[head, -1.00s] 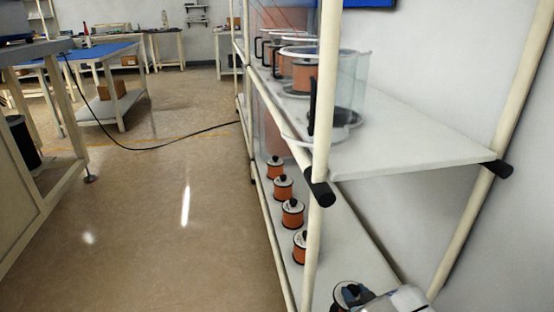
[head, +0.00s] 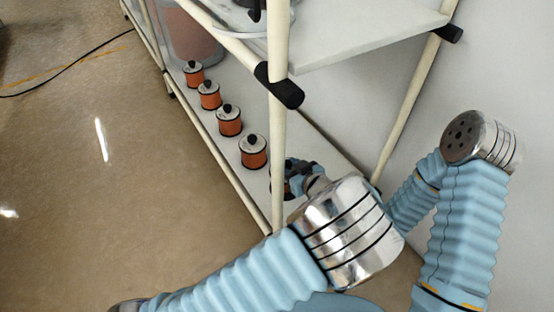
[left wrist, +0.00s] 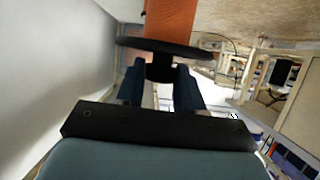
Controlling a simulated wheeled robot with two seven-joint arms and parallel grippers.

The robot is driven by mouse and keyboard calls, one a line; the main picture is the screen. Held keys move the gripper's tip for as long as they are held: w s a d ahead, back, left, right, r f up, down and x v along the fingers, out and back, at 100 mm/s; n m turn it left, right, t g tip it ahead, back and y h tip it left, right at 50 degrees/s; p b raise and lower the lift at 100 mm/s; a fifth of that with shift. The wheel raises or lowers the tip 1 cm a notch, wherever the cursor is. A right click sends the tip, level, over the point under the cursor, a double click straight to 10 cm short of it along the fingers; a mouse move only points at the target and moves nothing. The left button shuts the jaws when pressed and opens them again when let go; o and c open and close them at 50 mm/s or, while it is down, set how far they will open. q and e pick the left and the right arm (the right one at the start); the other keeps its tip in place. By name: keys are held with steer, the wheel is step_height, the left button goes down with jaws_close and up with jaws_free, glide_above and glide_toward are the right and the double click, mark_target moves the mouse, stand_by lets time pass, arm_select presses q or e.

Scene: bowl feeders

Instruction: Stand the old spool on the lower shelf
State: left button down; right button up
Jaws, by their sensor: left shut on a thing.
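My left gripper (head: 305,172) is near the near end of the lower shelf (head: 215,125), partly behind the front post. In the left wrist view, its two dark fingers (left wrist: 160,85) are shut on the black knob of an orange spool (left wrist: 170,18) with a dark round flange. In the head view the held spool is mostly hidden by the post and gripper. I cannot tell whether it touches the shelf. My right gripper is not in view.
Several orange spools with black knobs stand in a row on the lower shelf, the nearest (head: 253,152) just left of the post (head: 279,130). The upper shelf (head: 370,40) overhangs. Bare shelf lies behind the row.

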arm_select(q)
step_height(320, 180, down, 7)
steer(key=shift+b, duration=0.55)
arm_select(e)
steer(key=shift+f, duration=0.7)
arm_select(q)
steer(key=shift+f, duration=0.15)
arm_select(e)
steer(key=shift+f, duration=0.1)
arm_select(q)
steer(key=c, duration=0.7)
jaws_free()
